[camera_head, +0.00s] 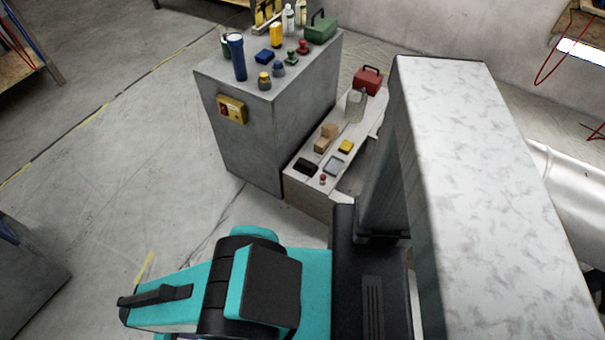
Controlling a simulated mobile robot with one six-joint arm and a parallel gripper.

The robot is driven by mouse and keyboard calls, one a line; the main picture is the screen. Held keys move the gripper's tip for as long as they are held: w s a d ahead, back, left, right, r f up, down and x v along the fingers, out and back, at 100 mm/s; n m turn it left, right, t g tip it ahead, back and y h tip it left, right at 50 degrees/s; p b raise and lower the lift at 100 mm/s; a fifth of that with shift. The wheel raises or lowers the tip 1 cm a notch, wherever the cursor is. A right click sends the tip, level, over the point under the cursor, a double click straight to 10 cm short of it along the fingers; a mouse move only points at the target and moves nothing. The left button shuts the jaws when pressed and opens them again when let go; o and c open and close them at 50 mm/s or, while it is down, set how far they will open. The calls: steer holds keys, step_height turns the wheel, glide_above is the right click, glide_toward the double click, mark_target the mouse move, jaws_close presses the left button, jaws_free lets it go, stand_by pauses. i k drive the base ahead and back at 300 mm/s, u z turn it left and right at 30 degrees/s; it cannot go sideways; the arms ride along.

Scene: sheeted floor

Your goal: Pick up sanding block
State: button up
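I cannot tell for certain which small block is the sanding block. On the low bench, a small yellow block (345,146) lies near the right edge, with a black block or tray (306,166) nearer to me. Two tan wooden-looking blocks (325,138) sit behind the black one. My teal and black arm (265,285) is folded at the bottom of the view, apart from all of these. I make out no gripper fingers.
The grey cabinet (255,130) also bears a blue flashlight (236,56), bottles and a green toolbox (321,28). The low bench (296,184) also holds a grey tray (334,165), a clear jar (355,104) and a red toolbox (367,80). Open floor (120,170) lies left.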

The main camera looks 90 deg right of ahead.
mark_target(306, 168)
steer(key=u, duration=0.05)
steer(key=k, duration=1.45)
steer(key=z, duration=0.15)
steer(key=i, duration=0.65)
steer(key=u, duration=0.15)
